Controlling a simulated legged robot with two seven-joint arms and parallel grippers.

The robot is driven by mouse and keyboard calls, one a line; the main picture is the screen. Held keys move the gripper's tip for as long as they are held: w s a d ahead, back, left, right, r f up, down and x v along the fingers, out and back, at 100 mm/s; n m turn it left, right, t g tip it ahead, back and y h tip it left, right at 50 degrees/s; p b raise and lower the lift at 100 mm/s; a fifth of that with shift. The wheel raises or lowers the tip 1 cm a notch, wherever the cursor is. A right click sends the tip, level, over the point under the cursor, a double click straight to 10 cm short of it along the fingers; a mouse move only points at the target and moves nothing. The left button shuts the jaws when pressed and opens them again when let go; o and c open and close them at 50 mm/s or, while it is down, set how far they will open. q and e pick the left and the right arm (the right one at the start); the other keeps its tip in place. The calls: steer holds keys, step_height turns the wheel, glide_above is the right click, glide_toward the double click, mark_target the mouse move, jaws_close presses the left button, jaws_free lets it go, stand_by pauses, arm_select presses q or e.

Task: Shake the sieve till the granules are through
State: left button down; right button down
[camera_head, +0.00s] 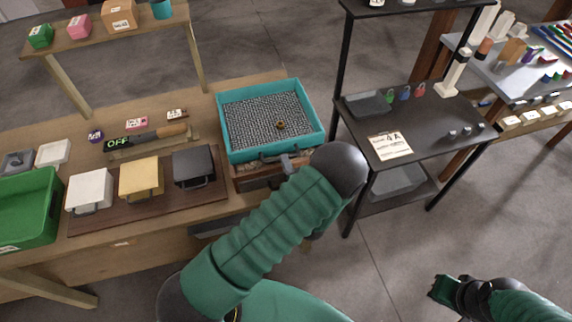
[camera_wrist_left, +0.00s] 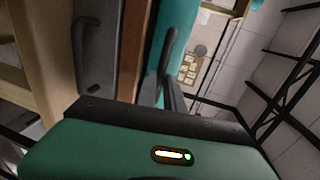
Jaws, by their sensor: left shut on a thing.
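The sieve (camera_head: 318,128) is a turquoise square frame with a grey mesh floor. It sits on a wooden box (camera_head: 245,184) at the right end of the workbench. A small dark and yellowish lump (camera_head: 281,126) lies on the mesh; I cannot make out separate granules. My left gripper (camera_head: 290,163) is at the sieve's near side, shut on its dark front handle (camera_head: 270,157). The left wrist view shows the handle (camera_wrist_left: 170,48) at the fingers, beside the turquoise wall (camera_wrist_left: 185,35). My right gripper (camera_head: 443,291) is low at the right, away from the bench; its jaws are unclear.
White, yellow and black lidded boxes stand on a brown board (camera_head: 110,220) left of the sieve. A green bin (camera_head: 50,222) is at far left. A dark shelf table (camera_head: 440,140) stands close on the right.

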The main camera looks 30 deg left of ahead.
mark_target(277, 150)
arm_select(q)
steer(key=shift+s+a+f, duration=0.3)
steer(key=shift+s+f, duration=0.05)
steer(key=shift+f, duration=0.2)
arm_select(e)
steer(key=shift+f, duration=0.1)
arm_select(q)
steer(key=w+a, duration=0.3)
steer(key=a, duration=0.1)
steer(key=shift+r+b, duration=0.35)
steer(key=shift+r, duration=0.05)
steer(key=shift+w+a+f, duration=0.15)
steer(key=shift+w+a, duration=0.15)
steer(key=shift+a, duration=0.05)
steer(key=c, duration=1.8)
jaws_free()
steer(key=shift+w+a, duration=0.1)
steer(key=shift+o, duration=0.3)
steer(key=shift+w+a+f, duration=0.1)
steer(key=shift+a, duration=0.05)
steer(key=shift+d, duration=0.2)
arm_select(e)
steer(key=shift+a+f, duration=0.2)
steer(key=shift+a, duration=0.35)
